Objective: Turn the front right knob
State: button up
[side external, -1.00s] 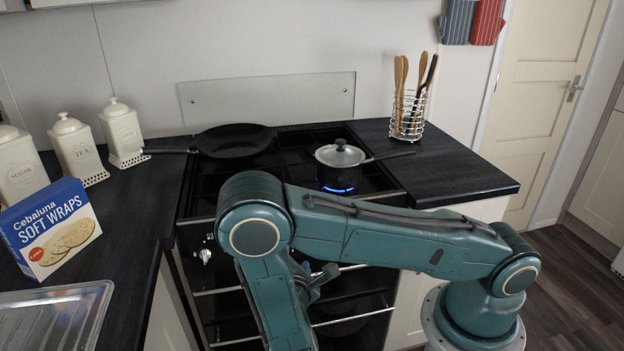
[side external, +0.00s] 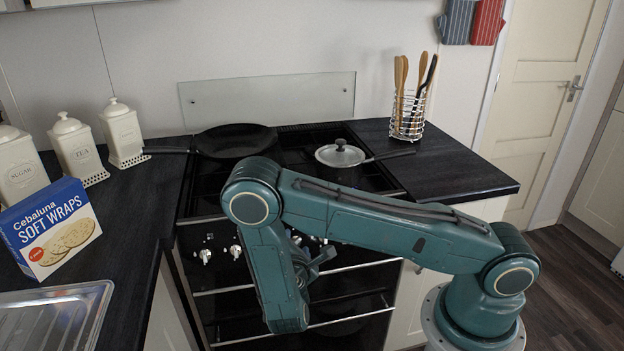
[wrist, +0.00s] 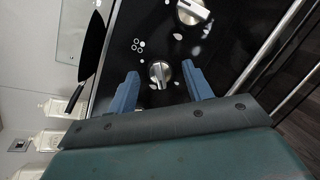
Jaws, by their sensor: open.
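In the wrist view my gripper (wrist: 160,69) is open, with its two blue fingers spread towards the black stove front. One silver knob (wrist: 160,76) shows between the fingers, with a gap on each side. A second, larger-looking knob (wrist: 193,10) is at the top edge, outside the fingers. In the side external view two knobs, one at left (side external: 204,256) and one beside it (side external: 236,251), show left of my arm. My arm partly hides the other knobs. The gripper (side external: 325,256) is partly hidden there, close to the stove front. No flame shows under the lidded saucepan (side external: 340,155).
A frying pan (side external: 235,140) stands on the hob's back left. Oven handle bars (side external: 345,322) run across the stove front below the knobs. A utensil basket (side external: 408,117) stands on the right worktop. Canisters and a wraps box (side external: 50,230) are at left.

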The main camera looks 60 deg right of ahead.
jog(key=c, duration=0.9)
jog(key=shift+c, duration=0.2)
jog(key=shift+n, duration=0.4)
jog(key=shift+s+n+t, duration=0.1)
jog(key=shift+n+t, duration=0.5)
jog(key=shift+n, duration=1.25)
jog(key=shift+n+t, duration=0.6)
jog(key=shift+n, duration=1.25)
jog(key=o, duration=0.9)
